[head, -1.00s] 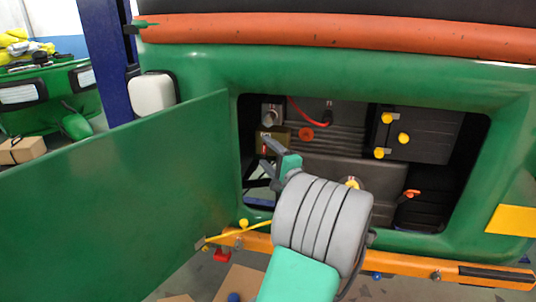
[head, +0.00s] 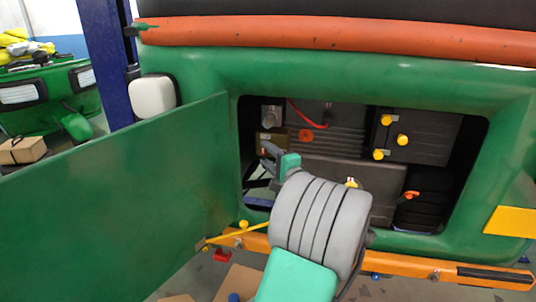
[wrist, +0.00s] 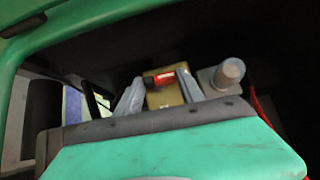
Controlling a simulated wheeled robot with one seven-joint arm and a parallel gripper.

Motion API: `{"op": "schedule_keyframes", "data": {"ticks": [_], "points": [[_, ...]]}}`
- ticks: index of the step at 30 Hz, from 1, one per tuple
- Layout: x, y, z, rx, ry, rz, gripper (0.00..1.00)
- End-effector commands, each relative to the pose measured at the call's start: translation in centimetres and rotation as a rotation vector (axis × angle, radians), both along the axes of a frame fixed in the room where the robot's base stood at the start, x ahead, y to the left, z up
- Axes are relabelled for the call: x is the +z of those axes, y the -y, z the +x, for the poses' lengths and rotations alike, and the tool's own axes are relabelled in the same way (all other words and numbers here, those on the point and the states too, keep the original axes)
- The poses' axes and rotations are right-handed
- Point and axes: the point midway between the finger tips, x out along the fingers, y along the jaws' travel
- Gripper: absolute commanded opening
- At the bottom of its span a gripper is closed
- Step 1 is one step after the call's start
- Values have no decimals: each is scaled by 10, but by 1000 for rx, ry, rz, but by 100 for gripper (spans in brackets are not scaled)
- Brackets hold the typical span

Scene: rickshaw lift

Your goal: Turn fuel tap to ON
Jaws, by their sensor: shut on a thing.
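The fuel tap appears as a small red lever on an olive-brown block (wrist: 165,96), inside the dark engine bay. Its red lever (wrist: 158,79) lies between my fingers in the wrist view. In the head view the block (head: 281,137) shows at the bay's left side, partly hidden by my gripper. My gripper (head: 268,156) reaches in through the opening and is shut on the red lever. In the wrist view my gripper (wrist: 160,90) has a grey finger on either side of the lever. The exact finger contact and any ON marking are too small to tell.
A green door panel (head: 120,185) stands open at the left of the bay. A grey cylindrical knob (wrist: 229,73) sits close right of the block. A dark box with yellow knobs (head: 425,140) and an orange lever (head: 411,195) are further right. The orange bumper (head: 410,266) runs below.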

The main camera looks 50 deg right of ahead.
Motion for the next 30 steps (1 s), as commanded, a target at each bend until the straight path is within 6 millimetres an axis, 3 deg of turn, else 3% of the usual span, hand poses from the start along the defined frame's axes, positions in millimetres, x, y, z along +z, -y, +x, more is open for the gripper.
{"op": "schedule_keyframes", "data": {"ticks": [1,9,10,17,25,30], "points": [[6,0,0,0,-34,-15,5],[0,0,0,-1,-53,-21,5],[0,0,0,0,-52,-20,48],[1,0,0,0,-51,-21,67],[1,-1,-2,-1,-51,-20,67],[0,-9,-26,-5,-51,-22,67]]}}
